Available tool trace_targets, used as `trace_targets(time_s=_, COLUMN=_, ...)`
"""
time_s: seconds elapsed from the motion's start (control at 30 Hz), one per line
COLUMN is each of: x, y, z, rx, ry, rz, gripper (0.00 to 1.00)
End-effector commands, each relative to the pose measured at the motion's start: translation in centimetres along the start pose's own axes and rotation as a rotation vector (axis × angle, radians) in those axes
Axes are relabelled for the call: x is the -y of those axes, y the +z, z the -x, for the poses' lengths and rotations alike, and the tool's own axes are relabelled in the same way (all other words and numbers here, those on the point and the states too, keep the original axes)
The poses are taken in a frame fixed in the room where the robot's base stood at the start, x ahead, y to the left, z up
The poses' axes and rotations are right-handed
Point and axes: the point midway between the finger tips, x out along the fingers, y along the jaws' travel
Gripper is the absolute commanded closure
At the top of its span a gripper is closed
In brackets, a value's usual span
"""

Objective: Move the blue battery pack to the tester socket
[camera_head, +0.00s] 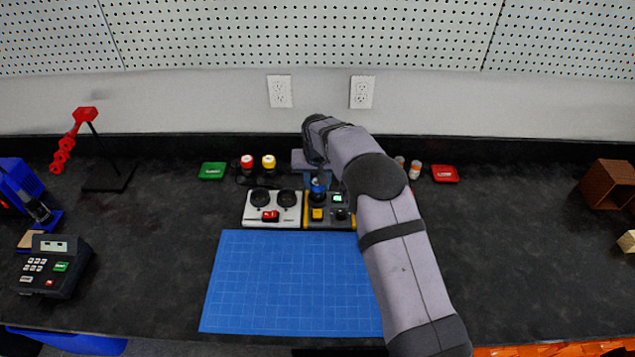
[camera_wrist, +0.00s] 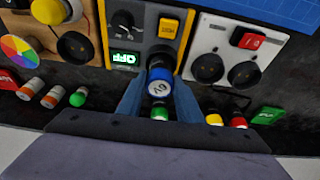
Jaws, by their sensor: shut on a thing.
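The blue battery pack (camera_wrist: 160,80), with a white round top marked 6V, is between the two blue fingers of my gripper (camera_wrist: 160,96), which is shut on it. It also shows in the head view as a small blue shape (camera_head: 318,187) under my gripper (camera_head: 319,178). The tester (camera_wrist: 142,30) is a grey panel with yellow edges, a knob, a yellow button and a green display reading OFF; it also shows in the head view (camera_head: 343,223). Its dark round socket (camera_wrist: 157,54) is right beside the pack, partly covered. I cannot tell whether the pack is seated.
A white panel (camera_head: 285,220) with two round sockets and a red switch adjoins the tester. Red (camera_head: 247,161) and yellow (camera_head: 268,161) capped items stand behind it. A green box (camera_head: 213,171) and red box (camera_head: 445,174) lie at the back. A blue mat (camera_head: 290,285) lies clear in front.

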Motion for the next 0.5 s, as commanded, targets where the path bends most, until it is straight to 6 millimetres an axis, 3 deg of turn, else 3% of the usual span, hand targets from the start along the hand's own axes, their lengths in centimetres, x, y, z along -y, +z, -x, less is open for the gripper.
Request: trace_targets(time_s=0.5, x=0.01, y=0.21, z=-0.91, rx=-0.001, ry=0.000, rz=0.000, gripper=0.94)
